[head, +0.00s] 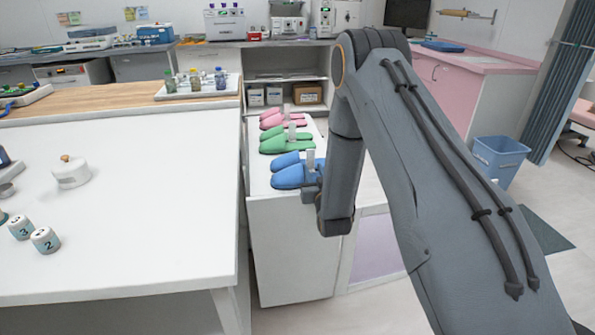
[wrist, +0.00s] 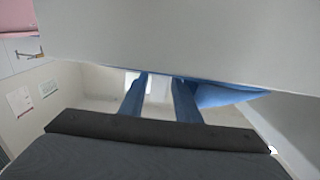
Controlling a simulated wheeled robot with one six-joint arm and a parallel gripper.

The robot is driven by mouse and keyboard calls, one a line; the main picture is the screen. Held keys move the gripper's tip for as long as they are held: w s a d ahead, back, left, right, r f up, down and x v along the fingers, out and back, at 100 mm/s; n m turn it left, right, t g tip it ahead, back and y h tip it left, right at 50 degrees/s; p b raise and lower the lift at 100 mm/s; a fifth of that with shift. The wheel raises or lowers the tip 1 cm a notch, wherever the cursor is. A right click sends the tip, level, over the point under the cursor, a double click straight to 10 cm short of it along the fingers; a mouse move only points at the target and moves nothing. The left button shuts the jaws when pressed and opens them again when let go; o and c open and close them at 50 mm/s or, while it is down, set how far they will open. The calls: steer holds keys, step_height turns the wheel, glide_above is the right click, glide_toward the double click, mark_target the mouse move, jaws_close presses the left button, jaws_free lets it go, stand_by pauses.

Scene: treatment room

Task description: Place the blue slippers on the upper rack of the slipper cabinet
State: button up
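The blue slippers (head: 287,177) lie side by side on the white top of a low cabinet (head: 285,215), at its near end. A pale upright tab (head: 311,158) stands at their right end. My gripper (head: 318,180) is low beside this end, partly hidden by my arm. In the wrist view its two fingers (wrist: 160,92) are apart, with a pale block (wrist: 159,88) between them; I cannot tell whether they touch it. Part of a blue slipper (wrist: 225,95) shows just right of the fingers. No upper rack is clearly visible.
A white table (head: 120,230) stands close on the left. Open shelves with boxes (head: 307,94) are behind. A blue bin (head: 498,158) stands on the right.

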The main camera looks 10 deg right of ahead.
mark_target(311, 163)
steer(key=shift+w+a+r, duration=0.1)
steer(key=shift+w, duration=2.5)
jaws_close()
steer(key=shift+r, duration=0.1)
